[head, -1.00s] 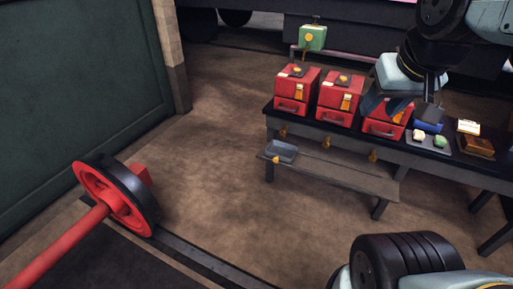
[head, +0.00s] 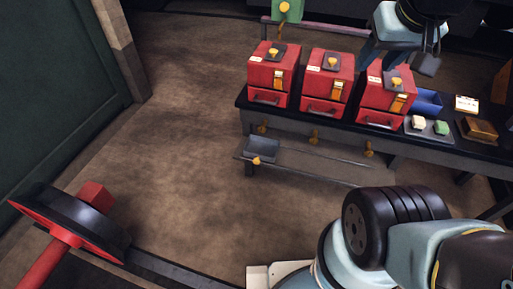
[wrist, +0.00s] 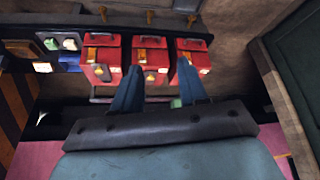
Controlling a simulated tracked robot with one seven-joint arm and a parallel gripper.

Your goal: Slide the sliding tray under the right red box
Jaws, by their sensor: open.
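The grey sliding tray (head: 262,149), with a yellow knob at its front, sits at the left end of the low rail shelf (head: 310,168), below the left red box (head: 268,75). The middle red box (head: 327,80) and the right red box (head: 386,93) stand beside it on the dark bench. No tray is under the right red box. My gripper (head: 398,58) is open and empty, above and behind the right red box. In the wrist view its two blue fingers (wrist: 160,66) are apart before the boxes; the right red box (wrist: 101,62) appears leftmost there.
Yellow knobs line the bench front, one (head: 368,149) below the right box. A blue bin (head: 427,102), a small plate (head: 428,128) with blocks and a brown box (head: 479,130) stand to the right. Floor before the shelf is clear.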

